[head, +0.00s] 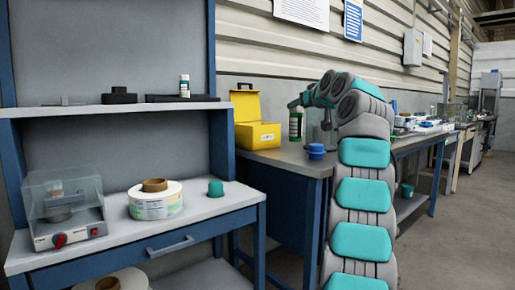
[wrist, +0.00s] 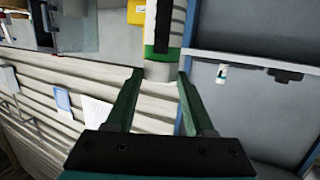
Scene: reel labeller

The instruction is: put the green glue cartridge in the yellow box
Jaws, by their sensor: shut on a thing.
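The green glue cartridge (head: 296,124) hangs upright from my gripper (head: 298,104), just right of the yellow box in the head view. In the wrist view the cartridge (wrist: 163,52), pale with a green band and a dark strip, sits between the two fingertips of my gripper (wrist: 160,73). The gripper is shut on it. The yellow box (head: 258,136) stands on the blue bench with its lid raised at the back. Its inside is hidden from the head view. A corner of the box (wrist: 137,13) shows at the top of the wrist view. I cannot tell whether the cartridge touches the bench.
A blue round container (head: 316,151) stands on the bench (head: 285,157) in front of the cartridge. On the left are a shelf with a small bottle (head: 184,86), a label reel (head: 156,205), a teal cup (head: 216,188) and a clear-covered machine (head: 64,208).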

